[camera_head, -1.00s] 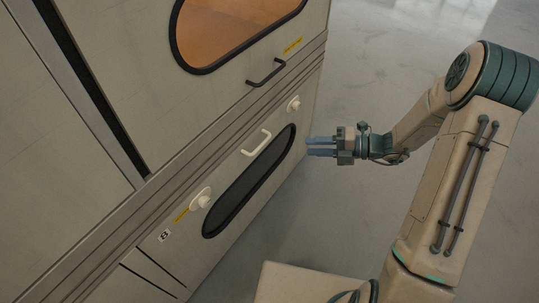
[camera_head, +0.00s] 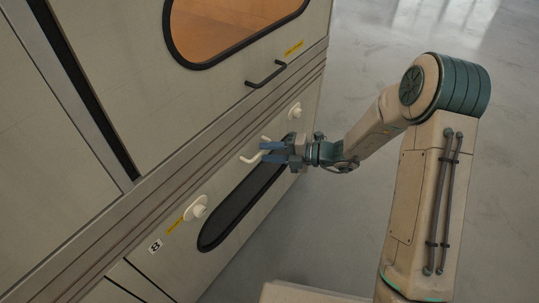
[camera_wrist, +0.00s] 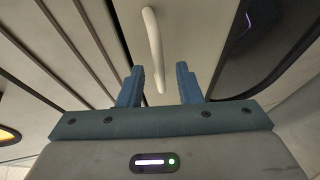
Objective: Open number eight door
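The number eight door (camera_head: 181,262) is the lower cream panel, with a label reading 8 (camera_head: 155,246) and a long dark window (camera_head: 226,216). It looks shut. Its white bar handle (camera_head: 249,159) is partly hidden by my gripper (camera_head: 268,152) in the head view. In the wrist view the handle (camera_wrist: 152,45) runs down into the gap between the two blue fingertips of my gripper (camera_wrist: 160,85).
The upper door has a black handle (camera_head: 266,74) and an orange window (camera_head: 225,30). The grey floor (camera_head: 400,40) is clear to the right.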

